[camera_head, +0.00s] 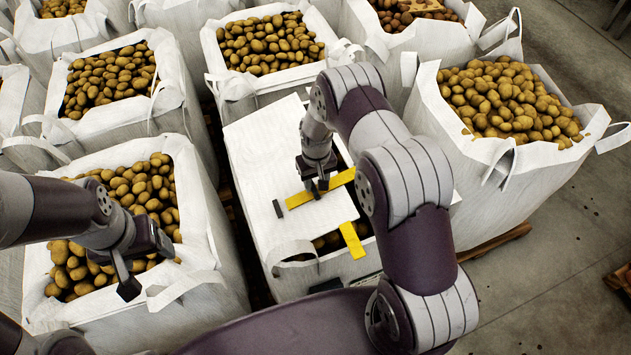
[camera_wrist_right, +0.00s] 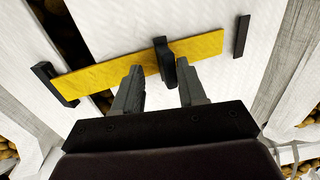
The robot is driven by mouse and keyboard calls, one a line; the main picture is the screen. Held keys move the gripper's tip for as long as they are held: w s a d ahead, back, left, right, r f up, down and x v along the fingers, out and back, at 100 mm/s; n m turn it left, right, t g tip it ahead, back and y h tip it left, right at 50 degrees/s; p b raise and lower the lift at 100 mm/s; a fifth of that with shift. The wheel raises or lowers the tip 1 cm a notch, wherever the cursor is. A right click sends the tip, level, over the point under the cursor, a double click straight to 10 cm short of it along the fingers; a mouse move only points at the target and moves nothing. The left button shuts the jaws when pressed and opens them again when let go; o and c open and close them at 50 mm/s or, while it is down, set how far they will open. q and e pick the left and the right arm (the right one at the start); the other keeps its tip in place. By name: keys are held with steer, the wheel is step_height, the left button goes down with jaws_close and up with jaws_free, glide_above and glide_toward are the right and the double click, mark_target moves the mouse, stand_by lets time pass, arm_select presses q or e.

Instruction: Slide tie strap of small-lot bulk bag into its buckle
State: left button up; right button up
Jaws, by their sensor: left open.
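The white bulk bag (camera_head: 250,150) has flaps across its top. A flat yellow strap (camera_head: 300,199) lies across them and also shows in the right wrist view (camera_wrist_right: 110,73). A black upright piece (camera_wrist_right: 164,62) stands on the strap. One strap end meets a black buckle-like piece (camera_wrist_right: 52,84); a separate black bar (camera_wrist_right: 242,36) lies just past the other end. I cannot tell which is the buckle. My right gripper (camera_head: 318,190) is open over the strap, fingers apart near the upright piece. My left gripper (camera_head: 146,266) is open and empty above the front-left bag.
Another yellow strip (camera_head: 352,240) lies near the bag's front right. Potato-filled bags surround it, including the front-left bag (camera_head: 210,290) and right bag (camera_head: 500,180), with raised loops. The concrete floor (camera_head: 565,255) at right is mostly clear.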

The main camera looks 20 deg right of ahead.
step_height(320, 180, up, 8)
steer(key=p, duration=0.5)
steer(key=shift+f, duration=0.15)
steer(key=shift+a+r, duration=0.1)
steer(key=shift+r, duration=0.1)
